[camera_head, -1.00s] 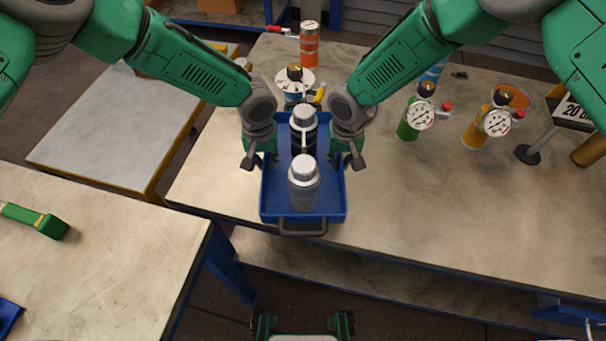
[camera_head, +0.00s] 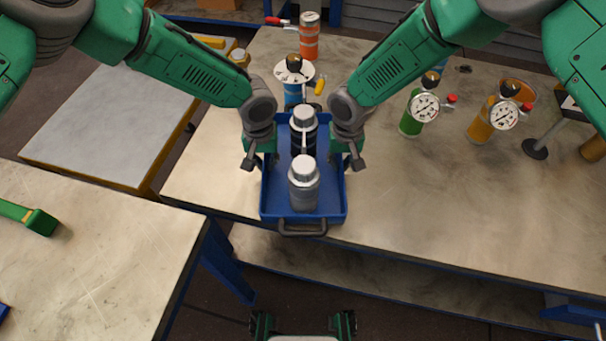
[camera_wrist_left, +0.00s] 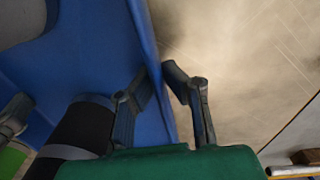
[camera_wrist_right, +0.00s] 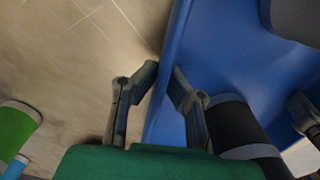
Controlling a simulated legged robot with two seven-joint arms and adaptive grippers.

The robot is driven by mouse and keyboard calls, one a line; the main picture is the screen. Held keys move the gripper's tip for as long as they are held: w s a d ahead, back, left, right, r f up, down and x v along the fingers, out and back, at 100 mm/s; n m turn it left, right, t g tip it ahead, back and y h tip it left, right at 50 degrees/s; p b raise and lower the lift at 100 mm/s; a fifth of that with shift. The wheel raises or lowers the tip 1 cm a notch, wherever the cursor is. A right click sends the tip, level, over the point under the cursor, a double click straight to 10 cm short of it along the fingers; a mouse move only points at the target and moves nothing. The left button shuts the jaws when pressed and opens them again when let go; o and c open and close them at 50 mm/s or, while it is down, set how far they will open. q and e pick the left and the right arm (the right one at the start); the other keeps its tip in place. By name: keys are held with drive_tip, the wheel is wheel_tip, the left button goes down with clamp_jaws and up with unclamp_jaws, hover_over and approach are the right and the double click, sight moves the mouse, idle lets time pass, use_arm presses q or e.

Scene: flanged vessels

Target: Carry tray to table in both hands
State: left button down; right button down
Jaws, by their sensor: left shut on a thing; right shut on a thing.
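The blue tray (camera_head: 333,198) is held between my two grippers, over the front part of the table (camera_head: 420,200) in the head view. Two flasks stand upright in it: a grey flask (camera_head: 304,187) near the front handle and a dark flask (camera_head: 303,130) behind it. My left gripper (camera_head: 252,160) is shut on the left wall of the tray, and the wall also shows between its fingers in the left wrist view (camera_wrist_left: 160,80). My right gripper (camera_head: 352,160) is shut on the right wall, seen in the right wrist view (camera_wrist_right: 165,80). The tray's underside is hidden.
A blue gauge cylinder (camera_head: 293,85) stands just behind the tray. A green cylinder (camera_head: 415,115) and a yellow cylinder (camera_head: 485,122) stand to the right. An orange cylinder (camera_head: 309,38) is at the back. Another bench (camera_head: 100,260) is at the left front. Tabletop beside the tray is clear.

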use_arm(q)
drive_tip(key=shift+f+b, duration=0.6)
drive_tip(key=shift+f, duration=0.1)
use_arm(e)
drive_tip(key=shift+f, duration=0.7)
use_arm(q)
drive_tip(key=c, duration=2)
unclamp_jaws()
drive_tip(key=shift+f, duration=0.1)
use_arm(e)
drive_tip(key=c, duration=2)
unclamp_jaws()
drive_tip(key=shift+f, duration=0.1)
use_arm(q)
drive_tip(key=o, duration=0.3)
use_arm(e)
drive_tip(key=o, duration=0.3)
use_arm(q)
wheel_tip(320, 180, up, 12)
drive_tip(key=shift+f, duration=0.2)
drive_tip(key=shift+r, duration=0.2)
use_arm(e)
drive_tip(key=shift+r, duration=0.2)
wheel_tip(320, 180, up, 12)
drive_tip(key=shift+f, duration=0.15)
